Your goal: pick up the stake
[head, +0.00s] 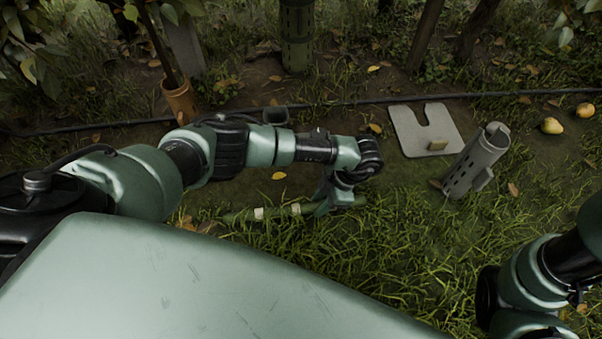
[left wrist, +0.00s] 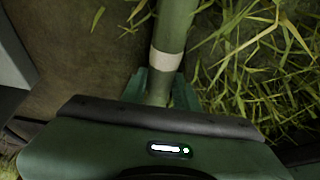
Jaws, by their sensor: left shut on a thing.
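The stake (head: 277,212) is a thin green rod with pale bands, lying roughly level just above or on the grass in front of me. My left gripper (head: 327,205) is shut on the stake near its right end, pointing down. In the left wrist view the stake (left wrist: 176,28) runs up from between the green fingers (left wrist: 155,88), with a pale band just beyond them. The part of the stake under the gripper body is hidden there. I cannot tell whether the stake touches the ground. Of my right arm, only links show at the lower right; its gripper is out of view.
A grey slotted plate (head: 406,132) lies beyond the gripper, with a tilted grey perforated tube (head: 474,166) to its right. A black hose (head: 340,102) crosses behind. An orange-brown tube (head: 180,101) stands around a trunk at the left.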

